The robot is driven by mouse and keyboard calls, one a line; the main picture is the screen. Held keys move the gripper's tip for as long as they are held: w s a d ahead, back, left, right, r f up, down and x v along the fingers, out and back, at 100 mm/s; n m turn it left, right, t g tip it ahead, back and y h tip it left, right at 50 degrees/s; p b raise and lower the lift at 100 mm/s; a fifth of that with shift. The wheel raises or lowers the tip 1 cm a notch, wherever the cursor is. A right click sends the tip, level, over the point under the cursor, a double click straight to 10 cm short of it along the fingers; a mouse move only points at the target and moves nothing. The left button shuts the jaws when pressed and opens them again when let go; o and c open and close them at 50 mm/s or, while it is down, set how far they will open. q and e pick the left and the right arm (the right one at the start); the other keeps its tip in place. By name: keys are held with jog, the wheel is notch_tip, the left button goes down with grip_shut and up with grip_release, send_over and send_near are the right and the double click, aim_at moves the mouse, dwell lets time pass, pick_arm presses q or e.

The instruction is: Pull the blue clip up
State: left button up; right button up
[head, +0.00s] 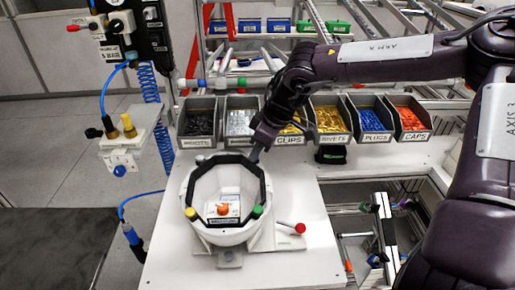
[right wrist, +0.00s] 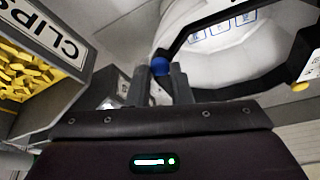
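The white helmet shell (head: 225,235) with a black rim sits in a holder on the white bench. My right gripper (head: 256,153) reaches down to the shell's far right rim. In the right wrist view, the blue clip's round knob (right wrist: 161,67) shows at the tips of my right gripper's two fingers (right wrist: 161,82). The fingers stand apart by about the knob's width; whether they press on it I cannot tell. In the head view the blue clip is hidden behind the gripper. My left gripper is out of view.
A yellow clip (head: 190,212) and a green clip (head: 257,211) sit on the near rim. A red-knobbed lever (head: 299,228) is at the right. A row of part bins, including yellow clips (right wrist: 25,75), stands close behind. The bench left of the shell is clear.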

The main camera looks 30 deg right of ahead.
grip_shut()
jog(key=shift+r+b, duration=0.25)
jog(key=shift+b, duration=0.2)
jog(key=shift+r, duration=0.45)
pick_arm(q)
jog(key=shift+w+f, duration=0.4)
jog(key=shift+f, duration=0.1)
pick_arm(e)
jog(key=o, duration=0.7)
grip_release()
jog(key=shift+s, duration=0.1)
pick_arm(q)
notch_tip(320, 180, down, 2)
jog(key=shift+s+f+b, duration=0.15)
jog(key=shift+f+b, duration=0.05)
jog(key=shift+b, duration=1.05)
pick_arm(e)
jog(key=v, duration=0.7)
jog(key=shift+s+d+r, duration=0.15)
jog(key=shift+r, duration=0.2)
